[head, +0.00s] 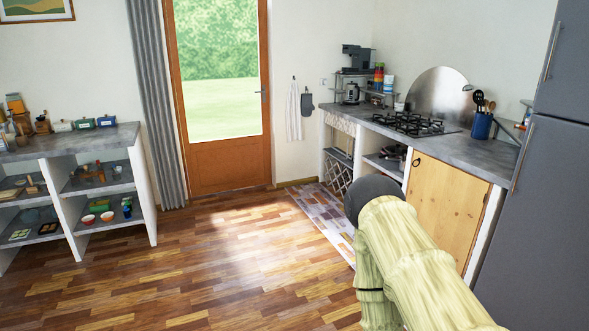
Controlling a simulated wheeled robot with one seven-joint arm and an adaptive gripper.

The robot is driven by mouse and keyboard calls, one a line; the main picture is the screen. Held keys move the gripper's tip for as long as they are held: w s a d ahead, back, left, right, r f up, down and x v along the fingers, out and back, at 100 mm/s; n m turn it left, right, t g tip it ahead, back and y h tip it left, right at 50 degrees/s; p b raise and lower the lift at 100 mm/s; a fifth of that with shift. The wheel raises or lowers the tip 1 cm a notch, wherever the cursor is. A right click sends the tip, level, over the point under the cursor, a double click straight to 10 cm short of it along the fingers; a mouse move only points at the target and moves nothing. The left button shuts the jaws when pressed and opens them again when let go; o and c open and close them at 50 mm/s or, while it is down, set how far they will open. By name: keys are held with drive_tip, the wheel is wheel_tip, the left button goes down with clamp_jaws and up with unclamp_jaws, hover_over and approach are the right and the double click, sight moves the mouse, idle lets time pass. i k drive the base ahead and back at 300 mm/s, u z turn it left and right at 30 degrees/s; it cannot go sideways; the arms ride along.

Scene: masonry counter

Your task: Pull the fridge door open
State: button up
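The grey fridge stands at the right edge, cut off by the picture. Its upper door (567,65) and lower door (535,230) both look shut, with a thin dark gap between them. The upper door has a slim vertical metal handle (551,52) on its left side. The lower door has a similar handle (523,155), also on its left side near the top. My pale arm rises from the bottom right and bends at a dark joint in front of the counter. My gripper is not visible.
The masonry counter (490,160), with a gas hob (415,124) and wooden cupboard door (445,205), adjoins the fridge's left side. A patterned rug (320,215) lies before it. Open shelving (105,185) stands at left. The wooden floor (220,260) between is clear.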

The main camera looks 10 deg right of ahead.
sight(534, 276)
drive_tip(key=i, duration=1.7)
drive_tip(key=z, duration=1.15)
drive_tip(key=i, duration=1.2)
drive_tip(key=z, duration=0.85)
